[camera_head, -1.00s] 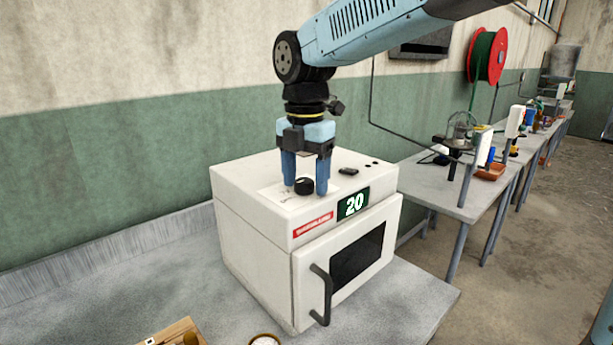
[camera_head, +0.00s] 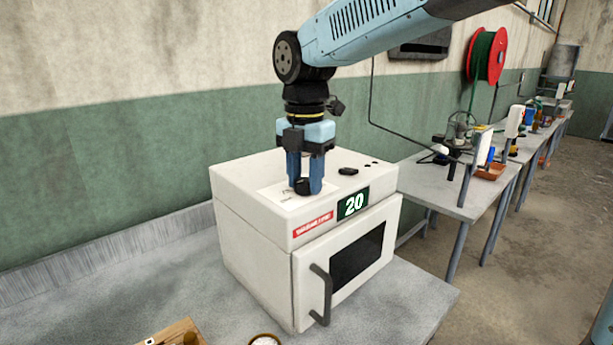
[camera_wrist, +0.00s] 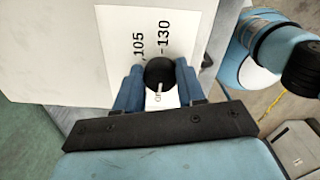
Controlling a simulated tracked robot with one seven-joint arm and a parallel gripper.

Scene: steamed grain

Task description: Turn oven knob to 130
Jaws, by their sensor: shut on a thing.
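The white oven (camera_head: 265,243) stands on the bench with its door shut. Its green display (camera_head: 353,204) reads 20. The black round knob (camera_head: 303,186) is on the oven's top, near the front. My gripper (camera_head: 304,187) points straight down and its blue fingers are shut on the knob from both sides. In the wrist view the knob (camera_wrist: 159,72) sits between the fingers (camera_wrist: 160,82), with a light pointer mark toward the bottom of the picture. The printed labels 105 and 130 (camera_wrist: 163,38) show above the knob. Lettering under the pointer is partly hidden.
A black rocker-like part (camera_head: 348,171) and small dots are on the oven top. The black door handle (camera_head: 321,295) sticks out in front. Another table (camera_head: 440,187) stands to the right.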

